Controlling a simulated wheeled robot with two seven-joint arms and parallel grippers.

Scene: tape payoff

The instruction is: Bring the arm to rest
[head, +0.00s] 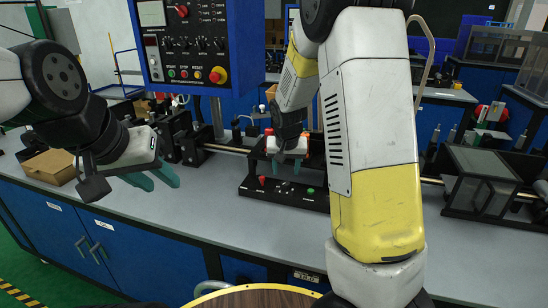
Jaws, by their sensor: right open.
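My left arm comes in from the left, and its gripper (163,184) hangs over the left part of the grey bench. Its two teal fingers are spread apart with nothing visible between them. My right arm crosses the middle of the view, a large white and yellow link hiding much of the bench. Its gripper (287,167) is open and points down over a black fixture (285,193) with red and green buttons. I cannot tell whether its fingertips touch the fixture. No held object shows in either gripper.
A blue control panel (188,45) with a red stop button hangs above the bench. A cardboard box (52,167) and black machine units stand at the left of the grey bench (215,205). A clear-covered unit (482,180) stands at the right. The bench's front strip is clear.

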